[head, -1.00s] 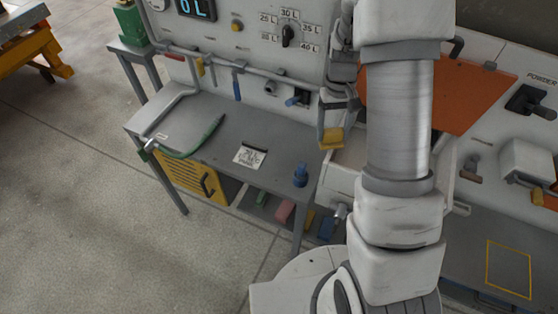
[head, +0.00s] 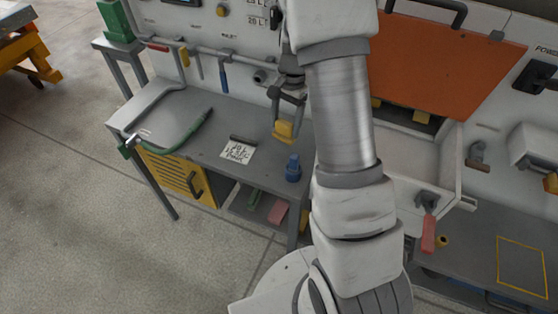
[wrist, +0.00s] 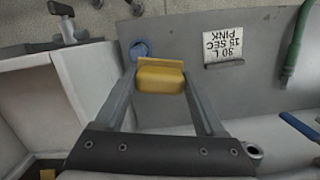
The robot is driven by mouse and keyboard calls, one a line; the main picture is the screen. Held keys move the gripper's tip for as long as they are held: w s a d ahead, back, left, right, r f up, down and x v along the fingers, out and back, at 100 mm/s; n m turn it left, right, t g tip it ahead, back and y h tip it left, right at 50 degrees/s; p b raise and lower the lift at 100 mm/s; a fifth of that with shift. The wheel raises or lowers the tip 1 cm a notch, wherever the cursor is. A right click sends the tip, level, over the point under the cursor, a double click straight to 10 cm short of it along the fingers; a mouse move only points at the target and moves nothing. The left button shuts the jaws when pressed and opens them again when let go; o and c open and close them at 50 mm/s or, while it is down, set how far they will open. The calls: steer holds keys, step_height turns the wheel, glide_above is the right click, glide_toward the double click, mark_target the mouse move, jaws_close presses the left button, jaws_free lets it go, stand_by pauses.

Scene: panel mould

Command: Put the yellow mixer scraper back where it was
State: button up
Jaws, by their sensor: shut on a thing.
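My gripper (head: 285,118) is shut on a small yellow block-like piece with a flat edge, which I take to be the yellow mixer scraper (head: 283,131). In the wrist view the scraper (wrist: 161,77) sits between the two fingertips of my gripper (wrist: 160,86). It is held over the right part of the grey bench (head: 205,148), near a blue knob-like object (head: 293,168). A rail (head: 205,50) at the back of the bench carries several hanging tools, one of them yellow (head: 184,57).
A white card (head: 238,151) reading "30 L 15 SEC PINK" lies on the bench. A green hose (head: 190,138) lies at the left. An orange lid (head: 450,62) stands raised behind a white-walled bin (head: 440,178) at the right. My arm hides part of the middle.

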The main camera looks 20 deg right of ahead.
mark_target(284, 124)
steer(key=m, duration=0.1)
steer(key=w+f+m+b, duration=0.1)
steer(key=m, duration=0.1)
steer(key=shift+d+f, duration=0.1)
steer(key=shift+f, duration=0.05)
steer(key=m, duration=0.1)
steer(key=m+b, duration=0.1)
steer(key=m, duration=0.1)
steer(key=w+f+m+t+b, duration=0.1)
steer(key=shift+d+m, duration=0.15)
steer(key=shift+m, duration=0.25)
steer(key=f+m+b, duration=0.1)
steer(key=f+m, duration=0.1)
steer(key=f, duration=0.1)
steer(key=w+f+m+b, duration=0.1)
steer(key=f+m+b, duration=0.1)
steer(key=f+m, duration=0.1)
steer(key=w+f+m+t+b, duration=0.1)
steer(key=f+m, duration=0.1)
steer(key=f, duration=0.3)
steer(key=shift+w+d+f+m, duration=0.1)
steer(key=shift+d+f+m, duration=0.2)
steer(key=shift+m, duration=0.1)
steer(key=shift+f+b, duration=0.1)
steer(key=shift+b, duration=0.25)
